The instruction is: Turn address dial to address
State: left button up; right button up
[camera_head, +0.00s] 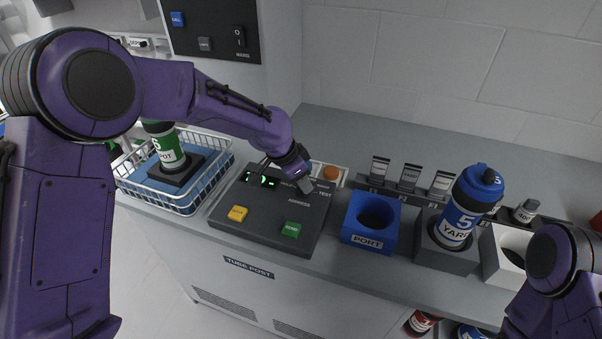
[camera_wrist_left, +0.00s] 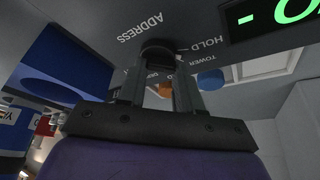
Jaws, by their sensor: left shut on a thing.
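The dark control panel (camera_head: 262,222) lies on the counter, with a yellow button (camera_head: 238,214), a green button (camera_head: 291,230) and small green-lit displays (camera_head: 270,182). My left gripper (camera_head: 305,185) reaches down to the panel's far right part, by the ADDRESS lettering. In the left wrist view, the left gripper (camera_wrist_left: 157,90) has its fingers shut on a dark round dial (camera_wrist_left: 159,50), with the words ADDRESS, HOLD and TOWER around it. The dial is mostly hidden by the gripper in the head view. A display reading a dash and part of a digit (camera_wrist_left: 280,14) glows green beside it. My right gripper is out of view.
A white wire basket (camera_head: 185,207) with a green-labelled canister (camera_head: 166,148) stands left of the panel. A blue PORT block (camera_head: 370,240) and a blue canister (camera_head: 459,215) in a grey holder stand to the right. Small labelled tags (camera_head: 409,177) line the back.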

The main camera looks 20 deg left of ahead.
pick_arm(q)
jog(key=n+p, duration=0.1)
jog(key=n+y+p, duration=0.1)
jog(key=p, duration=0.1)
jog(key=shift+r+n+t, duration=0.25)
jog(key=shift+n+t, duration=0.05)
jog(key=shift+n, duration=0.1)
jog(key=shift+s+f+n+y+p, duration=0.2)
jog(key=shift+n+y+p, duration=0.1)
jog(key=shift+n+p, duration=0.55)
jog(key=shift+f, duration=0.1)
jog(key=o, duration=1)
jog(key=shift+w, duration=0.1)
jog(key=shift+o, duration=0.2)
jog(key=b+v, duration=0.1)
jog(key=v, duration=0.9)
